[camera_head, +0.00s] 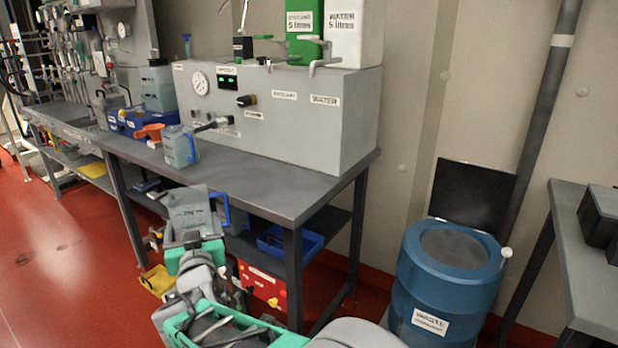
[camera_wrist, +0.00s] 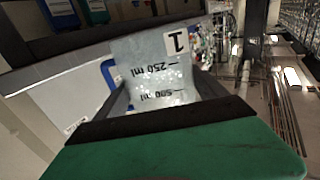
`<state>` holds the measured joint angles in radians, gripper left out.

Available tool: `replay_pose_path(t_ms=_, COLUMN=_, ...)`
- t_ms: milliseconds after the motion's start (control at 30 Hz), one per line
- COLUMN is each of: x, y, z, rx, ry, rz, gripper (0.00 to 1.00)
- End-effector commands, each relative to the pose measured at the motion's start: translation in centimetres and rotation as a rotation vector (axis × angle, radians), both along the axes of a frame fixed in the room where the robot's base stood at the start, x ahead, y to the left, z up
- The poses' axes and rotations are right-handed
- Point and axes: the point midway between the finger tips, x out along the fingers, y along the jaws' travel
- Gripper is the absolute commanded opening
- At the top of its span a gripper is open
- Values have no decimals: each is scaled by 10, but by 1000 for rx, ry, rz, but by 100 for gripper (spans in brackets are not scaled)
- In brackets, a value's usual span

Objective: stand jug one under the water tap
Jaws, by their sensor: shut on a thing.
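Jug one is a translucent grey jug (camera_head: 190,212) with a blue handle, in front of the bench at about bench-top height. My gripper (camera_head: 190,243) is shut on it. In the wrist view the jug (camera_wrist: 160,75) sits between the two dark fingers of my gripper (camera_wrist: 163,95); its "1" label and 250 ml and 500 ml marks appear upside down there. I cannot tell how far it is tilted. The water tap (camera_head: 325,62) is a grey lever tap at the top front of the grey machine, below the white WATER 5 litres container (camera_head: 352,30). The jug is apart from it.
A second jug (camera_head: 178,148) stands on the bench (camera_head: 270,192) left of centre. Blue bins (camera_head: 125,122) and an orange item are behind it. The bench top right of that jug is clear. A blue waste drum (camera_head: 448,285) stands at right.

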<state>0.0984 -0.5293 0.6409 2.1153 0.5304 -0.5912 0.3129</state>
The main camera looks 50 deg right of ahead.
Motion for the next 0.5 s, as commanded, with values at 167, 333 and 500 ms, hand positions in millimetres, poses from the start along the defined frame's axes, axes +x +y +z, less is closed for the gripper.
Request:
replay_pose_path(t_ms=167, x=-22, y=-105, z=61, rx=-3, ry=-8, rz=-84, gripper=17)
replay_pose_path(t_ms=333, x=-66, y=-187, z=119, rx=-5, ry=-4, rz=-135, gripper=17)
replay_pose_path(t_ms=500, x=-105, y=-231, z=158, rx=-3, ry=-1, rz=-160, gripper=17)
